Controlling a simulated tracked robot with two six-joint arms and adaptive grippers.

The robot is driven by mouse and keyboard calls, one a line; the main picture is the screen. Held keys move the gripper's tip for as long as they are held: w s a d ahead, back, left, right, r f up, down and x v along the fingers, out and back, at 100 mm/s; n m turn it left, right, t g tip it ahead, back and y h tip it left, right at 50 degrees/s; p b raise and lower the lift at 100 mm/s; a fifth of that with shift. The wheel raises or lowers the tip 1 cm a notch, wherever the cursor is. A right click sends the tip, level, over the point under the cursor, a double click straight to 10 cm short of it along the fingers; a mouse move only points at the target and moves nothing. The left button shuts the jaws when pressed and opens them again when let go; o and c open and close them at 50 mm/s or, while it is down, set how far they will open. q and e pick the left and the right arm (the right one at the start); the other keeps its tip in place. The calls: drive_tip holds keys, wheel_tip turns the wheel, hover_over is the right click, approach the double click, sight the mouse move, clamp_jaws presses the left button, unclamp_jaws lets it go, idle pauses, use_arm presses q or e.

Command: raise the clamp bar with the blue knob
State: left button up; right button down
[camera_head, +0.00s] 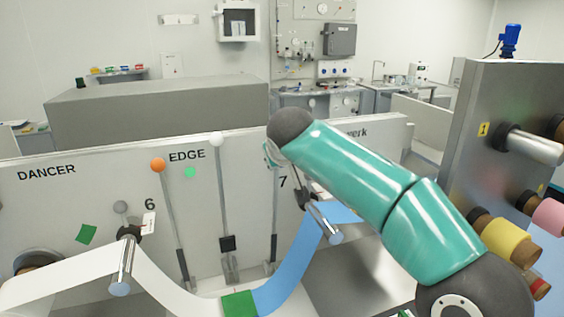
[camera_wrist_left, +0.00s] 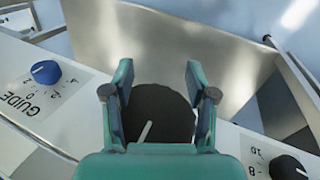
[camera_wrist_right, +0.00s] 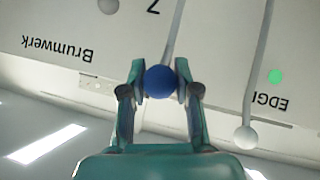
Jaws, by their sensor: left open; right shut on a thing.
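The blue knob (camera_wrist_right: 160,82) is a round ball at the end of a grey clamp bar (camera_wrist_right: 179,30) in the right wrist view. My right gripper (camera_wrist_right: 161,79) is shut on the knob, one finger on each side. In the head view this gripper (camera_head: 270,154) is mostly behind my green arm and the knob is hidden. The bar (camera_head: 275,215) runs down the white panel, upright, just left of the 7. My left gripper (camera_wrist_left: 158,76) is open, above a dark round thing (camera_wrist_left: 160,112). It is out of the head view.
Bars with an orange knob (camera_head: 158,165) and a white knob (camera_head: 216,139) stand left of the held one. The web (camera_head: 297,262) runs below, over rollers. A blue GUIDE dial (camera_wrist_left: 45,72) is left of my left gripper. Coloured rolls (camera_head: 500,238) stand at right.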

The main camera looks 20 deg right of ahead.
drive_tip(key=shift+a+f, duration=0.15)
drive_tip(key=shift+f, duration=0.15)
drive_tip(key=c, duration=1.2)
unclamp_jaws()
drive_tip(key=shift+s, duration=0.1)
drive_tip(key=o, duration=0.4)
drive_tip(key=shift+r, duration=0.1)
drive_tip(key=shift+r, duration=0.1)
drive_tip(key=shift+s+r, duration=0.25)
drive_tip(key=shift+r, duration=0.05)
drive_tip(key=v, duration=1.1)
drive_tip(key=shift+f, duration=0.1)
